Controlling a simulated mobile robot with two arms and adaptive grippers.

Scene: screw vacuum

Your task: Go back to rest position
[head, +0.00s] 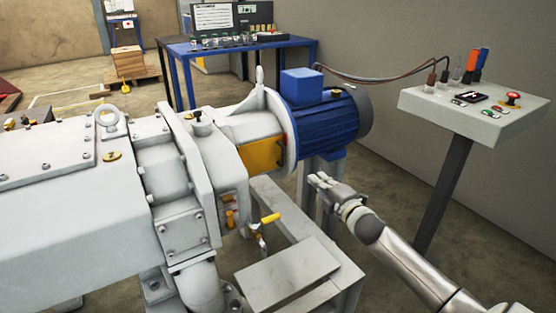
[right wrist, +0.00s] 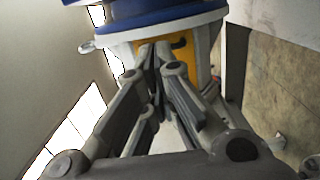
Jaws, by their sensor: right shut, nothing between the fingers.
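My right gripper (head: 322,183) is in front of the blue motor (head: 335,122), below it and to the right of the pump's flange in the head view. In the right wrist view its fingers (right wrist: 157,52) are closed together and hold nothing. Behind them are the motor's blue underside, the grey flange (right wrist: 213,33) and a yellow panel (right wrist: 187,52). I cannot tell whether the fingertips touch the machine. My left gripper is not in view.
The large grey screw vacuum (head: 60,190) fills the left side. A control stand (head: 480,118) with a red button stands at right. A blue table (head: 215,50) with small items is behind. A grey stand (head: 290,275) with a yellow-handled valve (head: 270,218) lies below.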

